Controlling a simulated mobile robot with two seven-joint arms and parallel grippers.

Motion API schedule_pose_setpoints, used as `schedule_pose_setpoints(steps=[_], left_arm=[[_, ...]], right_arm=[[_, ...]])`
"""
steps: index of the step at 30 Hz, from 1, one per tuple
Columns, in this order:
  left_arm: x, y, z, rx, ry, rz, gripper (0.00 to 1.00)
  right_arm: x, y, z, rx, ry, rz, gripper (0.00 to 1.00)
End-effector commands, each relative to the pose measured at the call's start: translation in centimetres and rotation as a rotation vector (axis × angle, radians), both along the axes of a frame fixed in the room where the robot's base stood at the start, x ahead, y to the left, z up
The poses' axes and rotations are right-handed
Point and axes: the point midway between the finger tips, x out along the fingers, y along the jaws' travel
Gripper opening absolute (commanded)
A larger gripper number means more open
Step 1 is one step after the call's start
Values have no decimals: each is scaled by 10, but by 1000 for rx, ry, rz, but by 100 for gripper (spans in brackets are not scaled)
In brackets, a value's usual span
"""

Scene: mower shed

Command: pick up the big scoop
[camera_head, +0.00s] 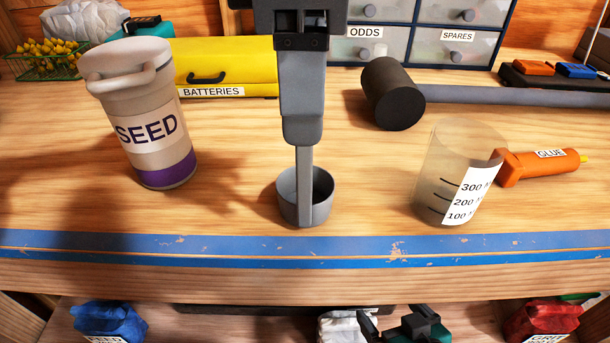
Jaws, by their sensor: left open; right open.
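The big scoop, a grey round cup (325,200), stands on the workbench near its front edge, open side up. My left gripper (305,206) points straight down at it from the top of the view. The near grey finger overlaps the cup's front and reaches down to about its base. The gripper is open; its other finger is hidden behind the near one. I cannot tell whether the finger touches the cup. Any handle of the scoop is hidden behind the finger. My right gripper does not show.
A seed tub (150,115) stands left, a clear measuring beaker (440,185) right, with an orange glue tube (540,166) beside it. A black-headed mallet (395,95) and yellow batteries case (235,65) lie behind. A blue strip (200,245) runs along the bench front.

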Motion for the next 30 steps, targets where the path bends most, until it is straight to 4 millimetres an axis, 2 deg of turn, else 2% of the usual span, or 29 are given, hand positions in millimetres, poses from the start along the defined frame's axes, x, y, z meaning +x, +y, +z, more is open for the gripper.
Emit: schedule_pose_setpoints(steps=[2,19,30], left_arm=[[0,0,0,0,0,0,53],[0,0,0,1,0,0,0],[0,0,2,0,0,0,0]], right_arm=[[0,0,0,-1,0,1,100],[-1,-2,-4,-6,8,1,100],[-5,-3,-6,-7,16,-1,100]])
